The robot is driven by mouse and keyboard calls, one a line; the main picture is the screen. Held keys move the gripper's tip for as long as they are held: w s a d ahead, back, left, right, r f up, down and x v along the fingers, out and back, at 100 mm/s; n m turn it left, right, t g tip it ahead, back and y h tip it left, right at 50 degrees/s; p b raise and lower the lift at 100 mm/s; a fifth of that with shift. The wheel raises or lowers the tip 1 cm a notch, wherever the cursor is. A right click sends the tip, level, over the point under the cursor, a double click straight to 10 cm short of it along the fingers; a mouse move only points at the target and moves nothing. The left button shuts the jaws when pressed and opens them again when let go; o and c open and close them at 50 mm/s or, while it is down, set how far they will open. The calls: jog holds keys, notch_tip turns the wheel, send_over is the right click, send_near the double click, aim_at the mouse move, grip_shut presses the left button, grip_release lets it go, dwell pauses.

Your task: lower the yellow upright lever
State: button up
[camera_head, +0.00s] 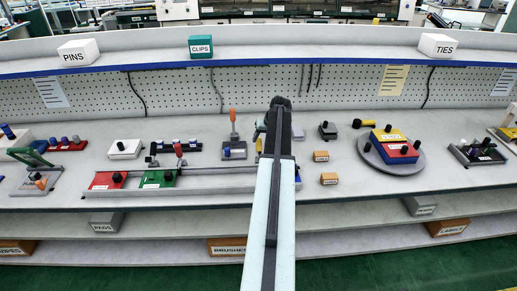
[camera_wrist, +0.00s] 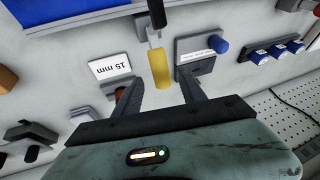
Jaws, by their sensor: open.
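The yellow lever (camera_wrist: 160,68) shows in the wrist view as a rounded yellow grip on a grey mount. Its grip lies between the fingertips of my gripper (camera_wrist: 159,80), with a gap on each side. My gripper is open and holds nothing.
Beside the lever are a block marked 15 mm (camera_wrist: 112,67) and a plate with a blue knob (camera_wrist: 221,46). In the head view an orange-handled lever (camera_head: 233,116) stands left of my arm, and a round turntable (camera_head: 413,167) lies to the right.

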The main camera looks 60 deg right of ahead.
aim_at(260, 142)
jog(key=b+x, duration=0.3)
jog(key=x, duration=0.2)
jog(key=shift+f+b, duration=0.2)
jog(key=shift+b, duration=0.15)
jog(key=shift+r, duration=0.15)
grip_shut()
dwell(0.7)
